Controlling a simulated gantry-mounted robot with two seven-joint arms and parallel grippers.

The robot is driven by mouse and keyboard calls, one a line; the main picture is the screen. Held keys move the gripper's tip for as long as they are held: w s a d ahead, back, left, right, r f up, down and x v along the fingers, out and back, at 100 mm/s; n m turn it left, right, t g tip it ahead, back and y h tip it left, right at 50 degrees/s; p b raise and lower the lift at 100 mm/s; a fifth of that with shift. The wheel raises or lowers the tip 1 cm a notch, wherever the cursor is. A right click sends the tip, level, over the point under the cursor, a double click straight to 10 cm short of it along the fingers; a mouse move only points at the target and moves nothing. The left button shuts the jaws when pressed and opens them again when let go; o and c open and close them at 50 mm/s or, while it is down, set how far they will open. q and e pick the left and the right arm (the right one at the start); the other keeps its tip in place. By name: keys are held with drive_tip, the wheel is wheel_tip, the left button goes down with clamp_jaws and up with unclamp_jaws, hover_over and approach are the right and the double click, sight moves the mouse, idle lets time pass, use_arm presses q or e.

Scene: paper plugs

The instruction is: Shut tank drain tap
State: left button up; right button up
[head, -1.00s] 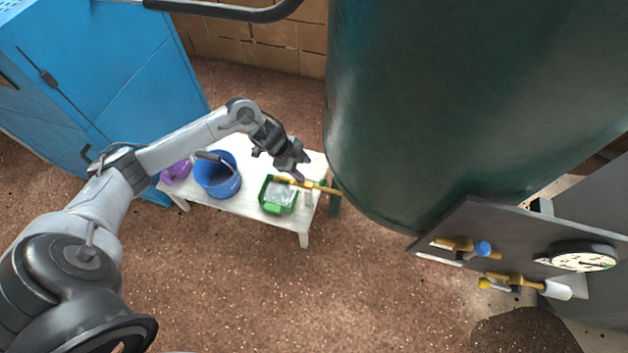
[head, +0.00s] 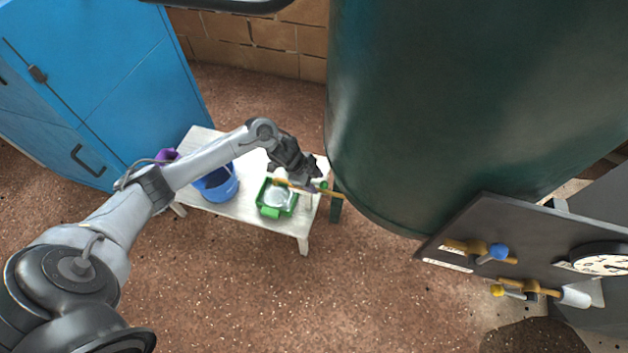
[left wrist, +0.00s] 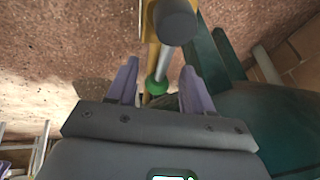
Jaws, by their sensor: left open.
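The tank (head: 430,110) is a large dark green cylinder. Its drain tap is a brass pipe (head: 332,194) sticking out left from the tank's lower side, over the right end of a low white table. The tap's green knob (head: 323,186) shows beside the pipe. In the left wrist view, the brass pipe (left wrist: 151,50) runs beside a metal lever rod (left wrist: 166,66) ending in the green knob (left wrist: 156,86). My left gripper (head: 316,180) is open at the tap. Its two fingers (left wrist: 159,76) stand either side of the knob; contact cannot be told. My right gripper is not in view.
A green tray (head: 268,211) sits on the white table (head: 240,217) below the tap. A blue bucket (head: 218,189) and a purple item (head: 166,155) are further left. A blue cabinet (head: 110,80) stands behind. A grey panel (head: 520,230) with valves and a gauge (head: 603,263) is at right.

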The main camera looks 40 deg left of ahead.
use_arm(q)
drive_tip(key=shift+a, duration=0.1)
clamp_jaws()
